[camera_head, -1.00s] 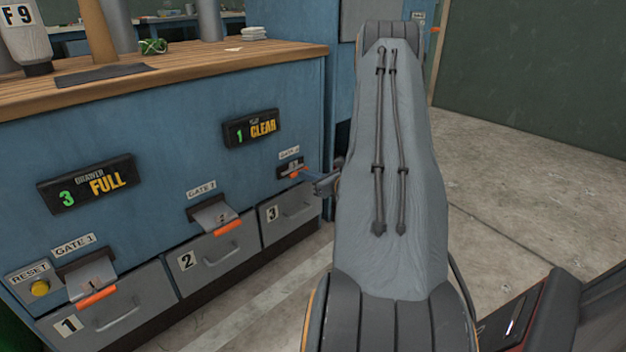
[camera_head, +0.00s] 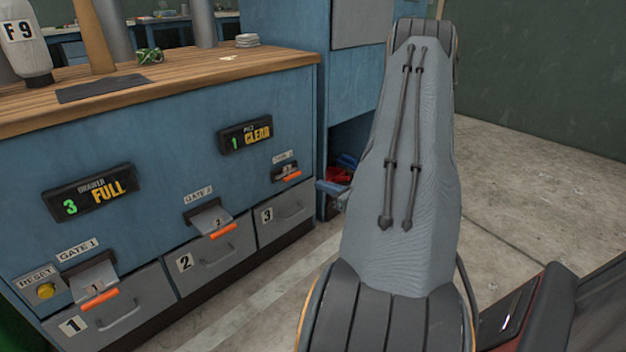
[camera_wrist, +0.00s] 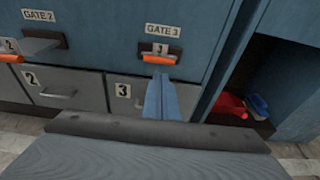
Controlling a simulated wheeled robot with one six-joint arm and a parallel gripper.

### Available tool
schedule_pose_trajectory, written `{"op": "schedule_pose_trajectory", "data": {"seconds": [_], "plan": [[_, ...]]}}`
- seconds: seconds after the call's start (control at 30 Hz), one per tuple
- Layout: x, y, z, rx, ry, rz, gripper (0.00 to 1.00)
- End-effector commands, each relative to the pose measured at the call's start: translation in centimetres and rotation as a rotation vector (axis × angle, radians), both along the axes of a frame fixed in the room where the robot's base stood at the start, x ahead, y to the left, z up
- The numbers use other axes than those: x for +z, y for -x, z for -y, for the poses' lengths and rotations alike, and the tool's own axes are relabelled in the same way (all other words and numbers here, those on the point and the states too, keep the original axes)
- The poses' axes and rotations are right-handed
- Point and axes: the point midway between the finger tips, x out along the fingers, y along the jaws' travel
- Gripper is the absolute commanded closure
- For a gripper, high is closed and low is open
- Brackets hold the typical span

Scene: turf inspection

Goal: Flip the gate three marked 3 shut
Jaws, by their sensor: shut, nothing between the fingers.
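Gate 3 (camera_head: 287,172) is a small grey flap marked 3 with an orange lip, on the blue cabinet front above drawer 3. It also shows in the wrist view (camera_wrist: 158,49), under the GATE 3 label, and its lip juts out from the panel. My gripper (camera_wrist: 160,78) is shut and empty in the wrist view. Its fingertips appear just below the orange lip, in front of drawer 3; whether they touch the lip I cannot tell.
Gate 2 (camera_head: 212,219) and gate 1 (camera_head: 90,283) also jut out, left of gate 3. Drawer 3 (camera_head: 285,215) is shut below. A reset button (camera_head: 45,290) sits at far left. An open cubby with red (camera_wrist: 228,105) and blue items stands right of the cabinet. Floor at right is clear.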

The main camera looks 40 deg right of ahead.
Motion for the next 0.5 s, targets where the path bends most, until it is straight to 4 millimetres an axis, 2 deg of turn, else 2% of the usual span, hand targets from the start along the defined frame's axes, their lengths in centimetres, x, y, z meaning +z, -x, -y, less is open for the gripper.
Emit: {"op": "schedule_pose_trajectory", "data": {"seconds": [0.13,0.5], "plan": [[0.4,1.7,0.0,0.000,-0.001,-0.001,1.00],[0.4,2.2,-0.1,0.003,-0.001,-0.001,1.00]]}}
